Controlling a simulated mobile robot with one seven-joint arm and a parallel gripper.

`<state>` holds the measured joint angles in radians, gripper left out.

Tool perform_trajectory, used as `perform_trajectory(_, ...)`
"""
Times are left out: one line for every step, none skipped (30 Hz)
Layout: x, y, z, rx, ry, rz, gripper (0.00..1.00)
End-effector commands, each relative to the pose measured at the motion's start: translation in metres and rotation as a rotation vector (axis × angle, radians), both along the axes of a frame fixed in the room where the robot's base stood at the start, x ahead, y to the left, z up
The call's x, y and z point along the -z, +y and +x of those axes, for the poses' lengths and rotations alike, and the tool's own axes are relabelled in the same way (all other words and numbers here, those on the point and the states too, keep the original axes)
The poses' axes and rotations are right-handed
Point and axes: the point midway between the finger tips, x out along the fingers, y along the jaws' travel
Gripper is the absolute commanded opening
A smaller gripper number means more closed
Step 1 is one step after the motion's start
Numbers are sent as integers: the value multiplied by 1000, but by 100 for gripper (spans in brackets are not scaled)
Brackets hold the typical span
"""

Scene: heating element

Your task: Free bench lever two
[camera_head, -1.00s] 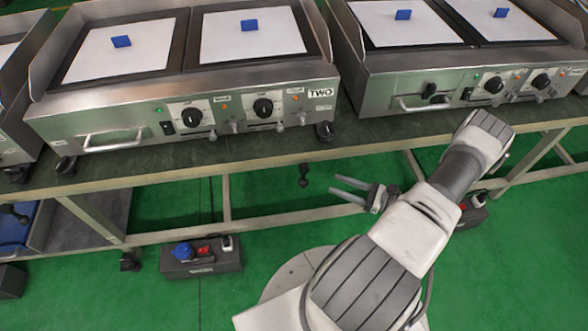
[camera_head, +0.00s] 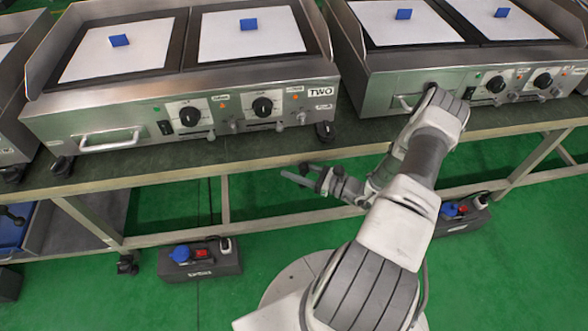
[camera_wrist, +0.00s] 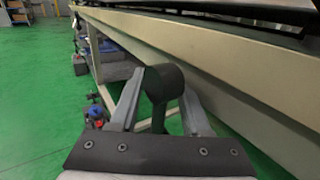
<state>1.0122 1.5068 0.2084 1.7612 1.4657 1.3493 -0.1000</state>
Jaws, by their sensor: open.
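The bench lever, a dark round-ended knob (camera_wrist: 165,82), sits at the bench's front edge below the griddle labelled TWO (camera_head: 321,91). In the wrist view it shows between the two fingers. My gripper (camera_head: 293,172) is open at the bench edge, with its fingers pointing left. In the wrist view my gripper (camera_wrist: 164,92) has one finger on each side of the knob. I cannot tell whether either finger touches it. In the head view the fingers largely cover the lever.
The bench edge (camera_wrist: 215,65) runs close along the right of the wrist view. A second griddle (camera_head: 470,70) stands on the bench at right.

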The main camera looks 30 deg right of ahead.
Motion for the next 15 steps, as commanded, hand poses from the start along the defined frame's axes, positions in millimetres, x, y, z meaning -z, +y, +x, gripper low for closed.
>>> perform_trajectory(0, 0, 0, 0, 0, 0, 47)
perform_trajectory(0, 0, 0, 0, 0, 0, 47)
perform_trajectory(0, 0, 0, 0, 0, 0, 47)
perform_trajectory(0, 0, 0, 0, 0, 0, 47)
perform_trajectory(0, 0, 0, 0, 0, 0, 44)
perform_trajectory(0, 0, 0, 0, 0, 0, 36)
perform_trajectory(0, 0, 0, 0, 0, 0, 31)
perform_trajectory(0, 0, 0, 0, 0, 0, 26)
perform_trajectory(0, 0, 0, 0, 0, 0, 18)
perform_trajectory(0, 0, 0, 0, 0, 0, 13)
perform_trajectory(0, 0, 0, 0, 0, 0, 8)
perform_trajectory(0, 0, 0, 0, 0, 0, 0)
perform_trajectory(0, 0, 0, 0, 0, 0, 0)
perform_trajectory(0, 0, 0, 0, 0, 0, 0)
perform_trajectory(0, 0, 0, -1, 0, 0, 0)
